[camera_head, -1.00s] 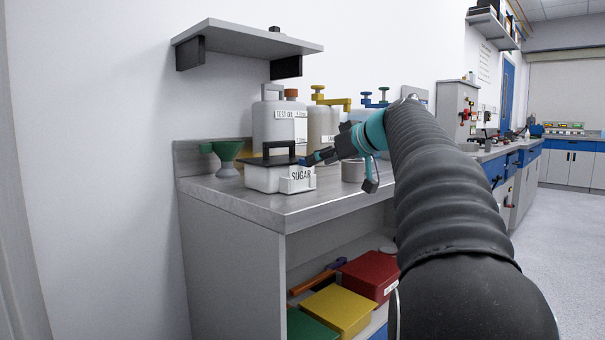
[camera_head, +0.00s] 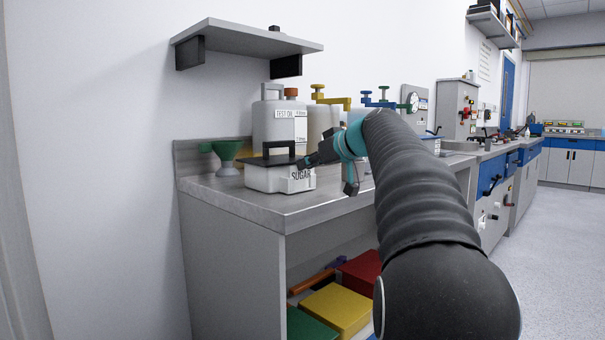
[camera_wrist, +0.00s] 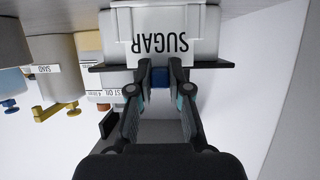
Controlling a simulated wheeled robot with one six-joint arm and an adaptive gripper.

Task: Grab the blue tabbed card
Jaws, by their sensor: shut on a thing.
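A small blue piece (camera_wrist: 160,78), which looks like the blue tabbed card, sits between my fingertips in the wrist view. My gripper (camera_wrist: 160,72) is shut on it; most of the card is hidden. The fingertips are close to the white container labelled SUGAR (camera_wrist: 130,22), which appears upside down there. In the head view my gripper (camera_head: 306,161) is at the right of the same SUGAR container (camera_head: 268,179), near its black lid and handle. I cannot make out the blue card in the head view, nor whether it touches the container.
A white test oil bottle (camera_head: 274,128) stands behind the container, and a green funnel (camera_head: 227,154) to its left. A wall shelf (camera_head: 245,40) hangs above. Yellow (camera_head: 338,306), red and green boxes lie on the shelf below the grey counter (camera_head: 240,205).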

